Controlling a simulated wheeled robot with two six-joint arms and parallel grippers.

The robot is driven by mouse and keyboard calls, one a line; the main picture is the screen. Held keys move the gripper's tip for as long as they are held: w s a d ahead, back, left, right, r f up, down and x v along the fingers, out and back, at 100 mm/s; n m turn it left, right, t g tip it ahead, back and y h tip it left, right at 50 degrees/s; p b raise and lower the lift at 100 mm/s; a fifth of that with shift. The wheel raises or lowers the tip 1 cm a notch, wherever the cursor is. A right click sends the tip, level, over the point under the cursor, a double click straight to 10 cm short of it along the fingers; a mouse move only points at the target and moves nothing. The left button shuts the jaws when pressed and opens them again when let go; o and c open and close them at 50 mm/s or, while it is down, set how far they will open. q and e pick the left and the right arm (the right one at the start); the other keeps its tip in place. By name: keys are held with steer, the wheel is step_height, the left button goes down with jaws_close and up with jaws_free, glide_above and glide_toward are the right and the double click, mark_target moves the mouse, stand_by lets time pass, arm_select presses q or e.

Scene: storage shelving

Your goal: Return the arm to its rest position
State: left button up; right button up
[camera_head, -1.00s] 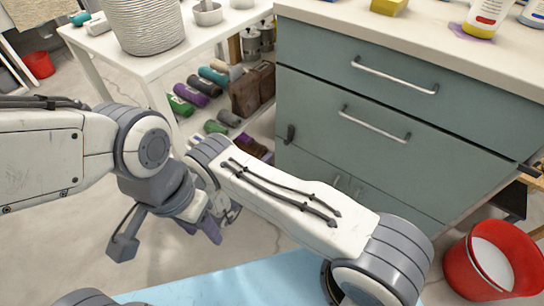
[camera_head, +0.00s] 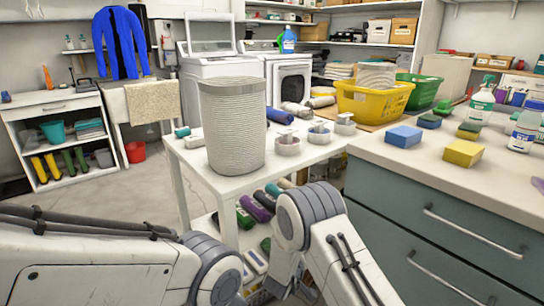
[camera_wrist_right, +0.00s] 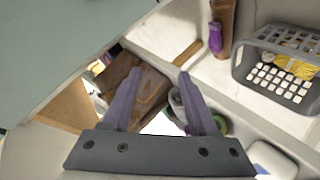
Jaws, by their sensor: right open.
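My right gripper (camera_wrist_right: 158,74) shows in the right wrist view with its two purple fingers apart and nothing held between them. A brown box-like object (camera_wrist_right: 150,96) lies beyond the fingers, and I cannot tell how far off it is. In the head view, pale links of both my arms fill the lower left and lower middle. Neither gripper can be made out there. My left gripper is out of sight.
A white table (camera_head: 190,155) with a ribbed basket (camera_head: 234,130) stands beyond my arms. A teal drawer cabinet (camera_head: 410,225) is close on the right. The right wrist view shows a grey basket (camera_wrist_right: 248,72) and purple bottle (camera_wrist_right: 215,38). Floor is clear at left.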

steer(key=s+r+m+g+y, duration=0.25)
steer(key=s+r+y, duration=0.35)
steer(key=s+r, duration=0.3)
steer(key=s+d+r+m+g, duration=0.1)
steer(key=s+d+r+g, duration=0.25)
steer(key=s, duration=0.55)
steer(key=s+d+r+m+g, duration=0.15)
steer(key=s+d, duration=0.25)
steer(key=s, duration=0.5)
steer(key=s+a+r+n+g, duration=0.2)
steer(key=s+a+r+n, duration=0.15)
steer(key=s+a, duration=0.35)
steer(key=s+a+r+n+g, duration=0.1)
steer(key=s+a+r+n, duration=0.2)
steer(key=s+a+n, duration=0.3)
step_height(320, 180, up, 36)
steer(key=a+m+p, duration=0.1)
steer(key=p, duration=3.5)
steer(key=shift+s+m+y, duration=0.15)
steer(key=shift+m+y, duration=0.2)
steer(key=shift+y, duration=0.05)
